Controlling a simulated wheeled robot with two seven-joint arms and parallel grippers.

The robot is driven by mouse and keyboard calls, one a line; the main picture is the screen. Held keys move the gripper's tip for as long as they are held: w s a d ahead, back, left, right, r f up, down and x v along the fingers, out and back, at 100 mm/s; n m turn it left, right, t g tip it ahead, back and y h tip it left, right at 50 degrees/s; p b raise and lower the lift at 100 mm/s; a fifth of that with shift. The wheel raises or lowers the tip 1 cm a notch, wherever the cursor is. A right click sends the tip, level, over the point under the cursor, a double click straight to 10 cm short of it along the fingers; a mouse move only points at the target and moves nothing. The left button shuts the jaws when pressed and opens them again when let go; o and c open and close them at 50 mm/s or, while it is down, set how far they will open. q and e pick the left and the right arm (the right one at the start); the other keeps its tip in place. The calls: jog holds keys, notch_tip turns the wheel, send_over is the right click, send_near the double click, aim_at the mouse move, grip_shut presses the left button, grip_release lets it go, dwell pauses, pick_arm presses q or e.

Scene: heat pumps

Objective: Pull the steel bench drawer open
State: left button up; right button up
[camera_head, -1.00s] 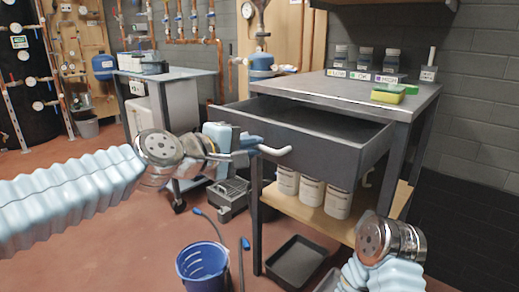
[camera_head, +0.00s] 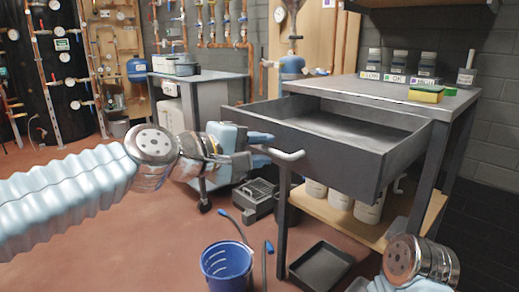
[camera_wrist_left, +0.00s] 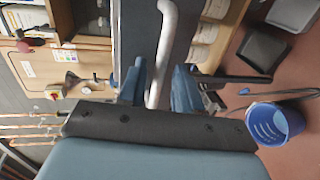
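The steel bench drawer (camera_head: 325,145) is dark grey and stands well out from under the bench top (camera_head: 385,95); its empty inside shows. Its pale bar handle (camera_head: 290,155) is on the front face. My left gripper (camera_head: 254,149) is at the handle's left end. In the left wrist view the handle (camera_wrist_left: 167,40) runs between the two blue fingers of this gripper (camera_wrist_left: 158,88). The fingers are apart, with a gap beside the bar on the right. Only the wrist of my right arm shows, at the lower right; its gripper is out of view.
A yellow sponge (camera_head: 426,94) and several bottles are on top. A grey cart (camera_head: 215,115) stands behind left.

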pick_arm(q)
jog(key=shift+a, duration=0.1)
jog(key=shift+s+a+r, duration=0.15)
jog(key=shift+s+a, duration=0.15)
jog(key=v, duration=1.2)
jog(key=shift+s+a+b, duration=0.25)
jog(key=shift+a+b, duration=0.05)
